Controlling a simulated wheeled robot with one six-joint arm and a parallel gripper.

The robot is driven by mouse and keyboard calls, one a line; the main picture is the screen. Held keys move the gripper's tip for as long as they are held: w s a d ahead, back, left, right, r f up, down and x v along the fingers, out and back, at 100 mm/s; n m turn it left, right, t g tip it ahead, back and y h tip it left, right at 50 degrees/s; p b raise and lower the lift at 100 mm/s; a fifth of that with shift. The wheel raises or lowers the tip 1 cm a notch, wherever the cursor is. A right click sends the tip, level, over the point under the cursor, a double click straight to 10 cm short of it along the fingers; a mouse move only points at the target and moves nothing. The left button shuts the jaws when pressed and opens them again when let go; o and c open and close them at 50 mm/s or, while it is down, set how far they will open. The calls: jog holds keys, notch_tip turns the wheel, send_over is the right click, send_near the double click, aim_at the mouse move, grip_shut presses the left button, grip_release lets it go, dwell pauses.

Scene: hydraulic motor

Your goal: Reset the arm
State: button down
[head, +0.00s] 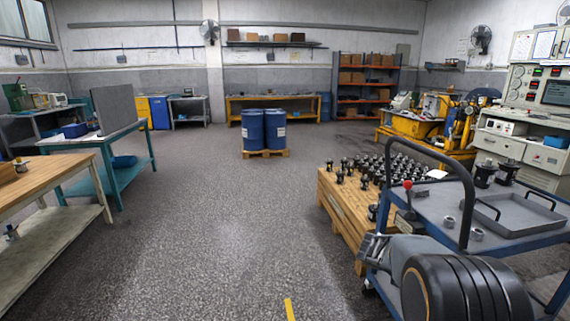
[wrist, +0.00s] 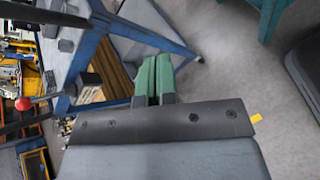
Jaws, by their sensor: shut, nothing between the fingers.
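My gripper (wrist: 153,80) shows in the wrist view with its two green fingers together and nothing between them. It is over the floor beside the blue cart frame (wrist: 85,60). In the head view my dark arm (head: 460,288) lies at the lower right, in front of the blue cart (head: 440,208). The gripper's fingertips cannot be made out clearly there.
The cart carries a grey tray (head: 515,214), small rings and a red-knobbed lever (head: 407,186). Behind it a wooden crate (head: 345,213) bears many black motor parts. A wooden table (head: 45,178) stands at left. Blue barrels (head: 264,130) stand on a pallet. The middle floor is clear.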

jog(key=s+a+r+m+t+y+p, duration=0.2)
jog(key=s+a+r+m+y+p, duration=0.3)
jog(key=s+a+r, duration=0.3)
jog(key=s+a+r+m+t+y+p, duration=0.2)
jog(key=s+a+r+m+y+p, duration=0.4)
jog(key=a, duration=0.7)
jog(key=s+r+p, duration=0.2)
jog(key=s+r, duration=0.1)
jog(key=r, duration=0.1)
jog(key=shift+y, duration=0.3)
